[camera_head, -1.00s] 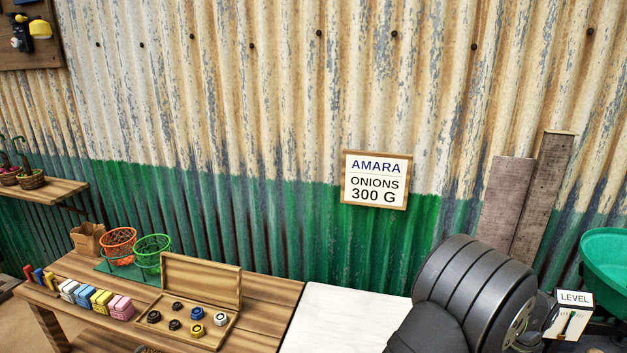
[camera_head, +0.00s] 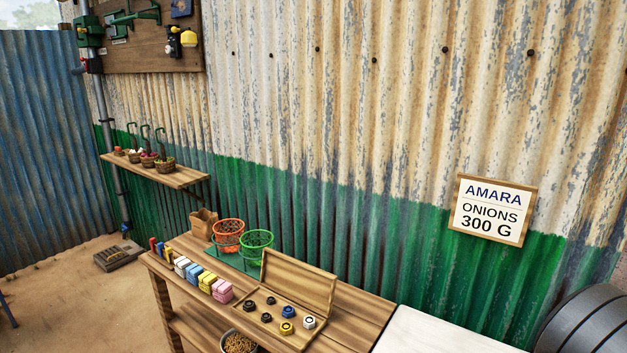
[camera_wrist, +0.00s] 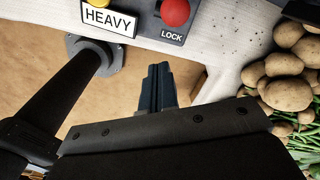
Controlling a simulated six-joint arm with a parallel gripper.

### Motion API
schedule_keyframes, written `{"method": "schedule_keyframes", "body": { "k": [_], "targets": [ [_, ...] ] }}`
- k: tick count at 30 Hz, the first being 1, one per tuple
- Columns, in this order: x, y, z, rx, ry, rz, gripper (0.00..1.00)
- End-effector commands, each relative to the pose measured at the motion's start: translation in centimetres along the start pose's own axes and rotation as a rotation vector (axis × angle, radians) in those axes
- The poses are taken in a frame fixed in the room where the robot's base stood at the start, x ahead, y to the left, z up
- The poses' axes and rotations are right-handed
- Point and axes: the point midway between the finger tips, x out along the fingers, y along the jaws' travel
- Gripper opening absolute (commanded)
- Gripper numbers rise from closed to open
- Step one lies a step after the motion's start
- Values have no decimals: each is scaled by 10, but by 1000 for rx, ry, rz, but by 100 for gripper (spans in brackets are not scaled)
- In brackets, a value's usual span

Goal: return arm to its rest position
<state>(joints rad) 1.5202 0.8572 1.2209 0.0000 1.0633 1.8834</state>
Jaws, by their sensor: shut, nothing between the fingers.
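My gripper (camera_wrist: 158,88) shows in the wrist view with its two dark fingers together and nothing between them. It hangs over bare tan ground by the edge of a pale counter (camera_wrist: 222,62), apart from everything around it. In the head view the gripper is out of frame. Only a grey rounded part of my arm (camera_head: 590,325) shows at the lower right corner.
In the wrist view a HEAVY sign (camera_wrist: 108,17) and a red LOCK button (camera_wrist: 175,12) sit on the counter, with potatoes (camera_wrist: 285,65) at right. The head view shows a weight box (camera_head: 285,310), green basket (camera_head: 257,247), orange basket (camera_head: 228,236) and AMARA sign (camera_head: 493,208).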

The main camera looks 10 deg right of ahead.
Motion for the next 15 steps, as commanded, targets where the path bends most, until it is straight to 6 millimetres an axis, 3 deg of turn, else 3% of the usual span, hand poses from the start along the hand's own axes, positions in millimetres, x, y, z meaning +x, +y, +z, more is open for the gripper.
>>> {"method": "schedule_keyframes", "body": {
  "k": [7,15],
  "targets": [
    [29,-4,8,0,1,1,0],
    [35,-6,10,0,0,0,0]
  ]
}}
